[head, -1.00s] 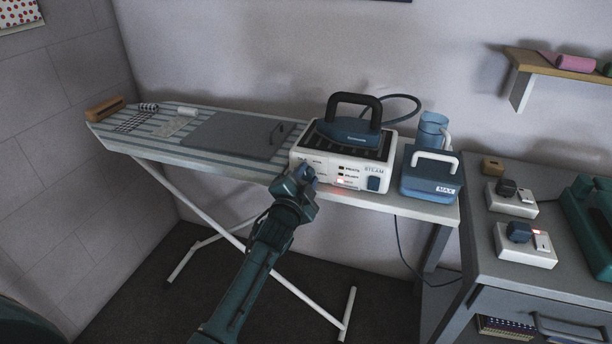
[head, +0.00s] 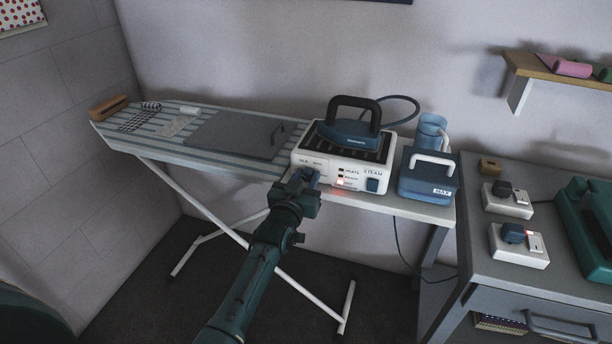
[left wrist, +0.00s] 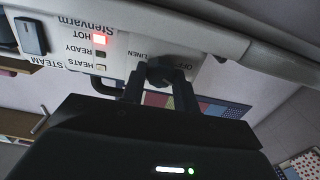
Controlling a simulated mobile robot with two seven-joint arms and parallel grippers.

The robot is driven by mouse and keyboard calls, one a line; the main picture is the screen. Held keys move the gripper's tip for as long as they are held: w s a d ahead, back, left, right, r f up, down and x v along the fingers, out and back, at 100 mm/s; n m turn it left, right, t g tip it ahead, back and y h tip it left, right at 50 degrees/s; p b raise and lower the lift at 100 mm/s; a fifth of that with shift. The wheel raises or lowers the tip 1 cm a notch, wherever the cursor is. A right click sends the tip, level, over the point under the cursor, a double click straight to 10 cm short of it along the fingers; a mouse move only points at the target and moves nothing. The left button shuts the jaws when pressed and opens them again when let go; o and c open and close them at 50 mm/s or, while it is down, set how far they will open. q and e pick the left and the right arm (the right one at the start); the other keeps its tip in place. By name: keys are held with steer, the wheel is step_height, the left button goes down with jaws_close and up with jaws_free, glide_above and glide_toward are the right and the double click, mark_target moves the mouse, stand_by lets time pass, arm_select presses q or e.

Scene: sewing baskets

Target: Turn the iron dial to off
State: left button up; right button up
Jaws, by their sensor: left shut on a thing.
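The steam iron station (head: 340,170) is a white box on the right part of the ironing board, with the iron (head: 345,132) resting on top. Its dial (left wrist: 168,68) is a dark knob on the front panel, seen upside down in the left wrist view, with the words OFF and LINEN beside it. My left gripper (head: 308,180) is at the left of the front panel. Its fingers, also in the left wrist view (left wrist: 152,82), are shut on the dial and hide part of it. Which mark the dial points at cannot be told. The HOT light (left wrist: 99,40) glows red.
A blue water tank (head: 428,182) marked MAX and a blue jug (head: 431,131) stand right of the station. The striped ironing board (head: 165,146) extends left. A grey cabinet (head: 470,215) with switched sockets stands at the right.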

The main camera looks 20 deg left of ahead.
arm_select(q)
steer(key=n, duration=0.3)
steer(key=shift+n+p, duration=0.35)
steer(key=shift+n, duration=0.75)
steer(key=shift+a+n, duration=0.1)
steer(key=shift+n, duration=1)
arm_select(e)
steer(key=shift+d, duration=0.2)
arm_select(q)
steer(key=o, duration=1)
